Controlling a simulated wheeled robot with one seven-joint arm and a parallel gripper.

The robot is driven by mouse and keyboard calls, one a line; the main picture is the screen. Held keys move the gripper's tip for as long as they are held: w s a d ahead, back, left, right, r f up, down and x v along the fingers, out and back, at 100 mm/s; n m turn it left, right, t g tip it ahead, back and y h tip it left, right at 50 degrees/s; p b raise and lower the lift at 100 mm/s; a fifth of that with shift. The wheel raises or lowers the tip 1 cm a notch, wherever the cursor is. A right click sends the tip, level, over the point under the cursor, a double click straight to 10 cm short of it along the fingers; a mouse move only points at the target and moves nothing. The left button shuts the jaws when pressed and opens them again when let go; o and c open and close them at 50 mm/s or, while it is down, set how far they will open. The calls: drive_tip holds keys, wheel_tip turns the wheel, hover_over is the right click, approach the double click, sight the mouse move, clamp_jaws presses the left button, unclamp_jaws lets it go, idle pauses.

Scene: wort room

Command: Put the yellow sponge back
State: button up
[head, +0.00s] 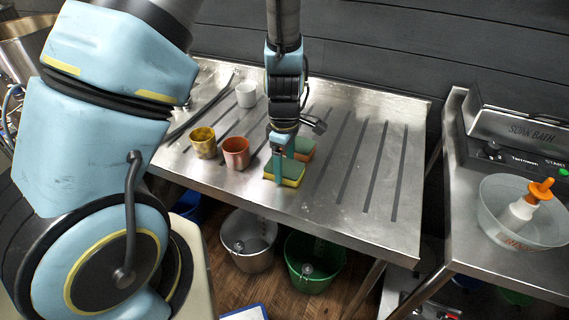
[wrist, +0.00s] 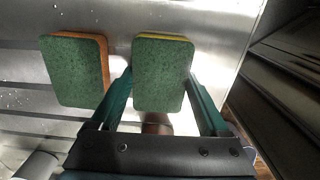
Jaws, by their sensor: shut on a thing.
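The yellow sponge (head: 290,178) has a green top and is near the front edge of the steel draining table (head: 335,205). In the wrist view the yellow sponge (wrist: 163,73) shows its green face, with a thin yellow edge at the top. My gripper (head: 279,170) points down and is shut on it. In the wrist view the fingers of my gripper (wrist: 162,95) are on either side of it. I cannot tell whether it touches the table. An orange sponge (head: 303,153) with a green top lies just behind it; it also shows at the left in the wrist view (wrist: 78,70).
A yellow cup (head: 203,143), a copper-coloured cup (head: 236,153) and a white cup (head: 246,94) stand to the left. The table's right half is clear. A metal bucket (head: 248,250) and a green bucket (head: 313,268) are below. A glass bowl (head: 497,215) is on the right counter.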

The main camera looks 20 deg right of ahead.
sight(285, 166)
drive_tip(key=o, duration=1.3)
wheel_tip(285, 166, up, 12)
drive_tip(key=b, duration=0.1)
drive_tip(key=a+r+m, duration=0.1)
drive_tip(key=a+m, duration=0.2)
drive_tip(key=a, duration=0.5)
drive_tip(key=a+r+m+t, duration=0.1)
drive_tip(key=a+m, duration=0.3)
drive_tip(key=a, duration=0.5)
drive_tip(key=w+a+r+m, duration=0.1)
drive_tip(key=a+r+m, duration=0.1)
drive_tip(key=a, duration=0.6)
drive_tip(key=shift+w+a+m+t, duration=0.1)
drive_tip(key=shift+a+m+t, duration=0.15)
drive_tip(key=shift+m, duration=0.55)
